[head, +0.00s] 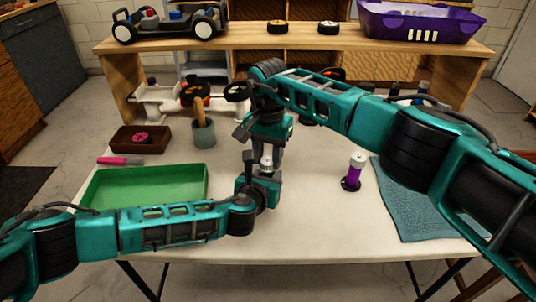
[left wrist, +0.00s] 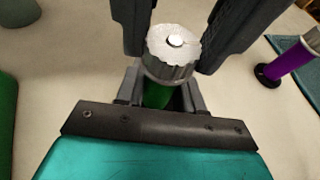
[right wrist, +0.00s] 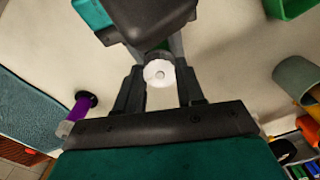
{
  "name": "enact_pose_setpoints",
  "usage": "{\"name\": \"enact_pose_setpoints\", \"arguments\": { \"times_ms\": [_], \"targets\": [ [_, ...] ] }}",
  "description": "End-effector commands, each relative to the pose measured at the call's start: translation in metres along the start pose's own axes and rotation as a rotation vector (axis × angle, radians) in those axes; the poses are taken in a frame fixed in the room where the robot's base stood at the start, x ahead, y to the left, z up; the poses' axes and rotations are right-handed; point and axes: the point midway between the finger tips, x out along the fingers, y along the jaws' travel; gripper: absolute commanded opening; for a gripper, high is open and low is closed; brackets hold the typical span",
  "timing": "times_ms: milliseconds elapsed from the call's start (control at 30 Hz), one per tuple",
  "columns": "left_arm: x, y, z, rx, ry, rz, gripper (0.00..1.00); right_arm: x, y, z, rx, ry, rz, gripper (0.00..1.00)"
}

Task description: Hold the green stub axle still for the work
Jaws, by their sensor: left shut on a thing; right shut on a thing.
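The green stub axle (left wrist: 157,95) stands upright between the fingers of my left gripper (left wrist: 160,98), which is shut on it above the table. A silver knurled cap (left wrist: 172,52) sits on its top end; it also shows in the head view (head: 266,162) and the right wrist view (right wrist: 158,73). My right gripper (right wrist: 160,88) comes down from above with its fingers on either side of the silver cap, shut on it. Most of the green axle is hidden by the grippers; a sliver shows in the right wrist view (right wrist: 162,47).
A purple stub axle (head: 354,174) with a silver top stands right of my grippers, near a blue-green cloth (head: 415,205). A green tray (head: 140,186), a grey cup (head: 204,135) and a brown box (head: 130,140) are left. A wooden shelf (head: 240,45) stands behind.

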Motion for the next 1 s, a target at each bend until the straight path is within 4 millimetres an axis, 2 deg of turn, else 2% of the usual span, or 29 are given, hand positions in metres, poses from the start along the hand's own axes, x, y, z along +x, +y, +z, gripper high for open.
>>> {"name": "enact_pose_setpoints", "arguments": {
  "times_ms": [1000],
  "targets": [
    [0.0, 0.0007, -0.001, 0.0, 0.002, 0.002, 0.05, -0.0008, 0.0006, -0.0013, 0.968, 0.004, -0.001, 0.08]
  ]
}}
